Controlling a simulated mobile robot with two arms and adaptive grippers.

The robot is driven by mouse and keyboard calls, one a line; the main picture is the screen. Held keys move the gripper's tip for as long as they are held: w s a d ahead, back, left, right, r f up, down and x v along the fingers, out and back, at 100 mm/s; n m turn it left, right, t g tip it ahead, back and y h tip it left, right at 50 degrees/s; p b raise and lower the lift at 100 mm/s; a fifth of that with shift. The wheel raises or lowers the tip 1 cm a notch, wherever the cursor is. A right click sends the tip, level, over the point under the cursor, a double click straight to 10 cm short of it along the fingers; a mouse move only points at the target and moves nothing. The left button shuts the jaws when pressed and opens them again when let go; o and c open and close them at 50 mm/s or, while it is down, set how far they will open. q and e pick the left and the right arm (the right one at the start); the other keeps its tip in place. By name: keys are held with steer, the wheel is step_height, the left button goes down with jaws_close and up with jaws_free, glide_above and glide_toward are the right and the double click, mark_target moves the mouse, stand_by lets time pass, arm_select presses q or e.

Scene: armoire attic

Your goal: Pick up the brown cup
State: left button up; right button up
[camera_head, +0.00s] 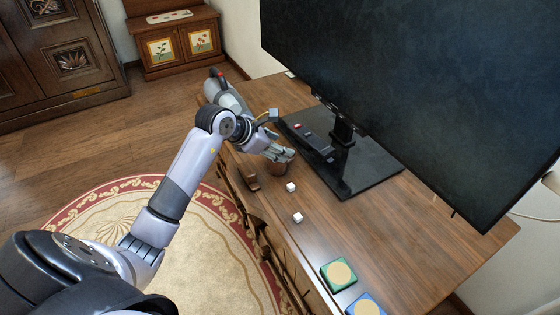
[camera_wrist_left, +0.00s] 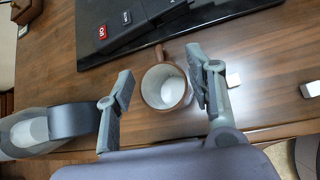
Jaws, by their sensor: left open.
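The brown cup (camera_wrist_left: 150,90) stands upright on the wooden desk (camera_wrist_left: 250,90); its mouth faces the left wrist camera and its inside is white. In the head view a brown part of the cup (camera_head: 278,169) shows just below my left gripper (camera_head: 281,153), which hides most of it. In the left wrist view my left gripper (camera_wrist_left: 163,88) is open, with one finger on each side of the cup. The right finger looks very close to the rim; I cannot tell if it touches. The right gripper is not in view.
A large monitor (camera_head: 420,80) on a black base (camera_head: 365,175) stands close behind the cup. A black device (camera_head: 318,145) lies on that base. Two small white cubes (camera_head: 291,187) (camera_head: 297,217) lie nearby. A green coaster (camera_head: 339,274) and a blue one (camera_head: 366,306) lie nearer me.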

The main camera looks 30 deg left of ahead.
arm_select(q)
steer(key=b+x, duration=0.1)
steer(key=x, duration=0.6)
steer(key=shift+w, duration=0.1)
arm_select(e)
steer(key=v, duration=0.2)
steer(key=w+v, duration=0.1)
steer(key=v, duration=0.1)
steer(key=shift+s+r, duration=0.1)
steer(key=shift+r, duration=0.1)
arm_select(q)
steer(key=shift+c, duration=0.3)
jaws_close()
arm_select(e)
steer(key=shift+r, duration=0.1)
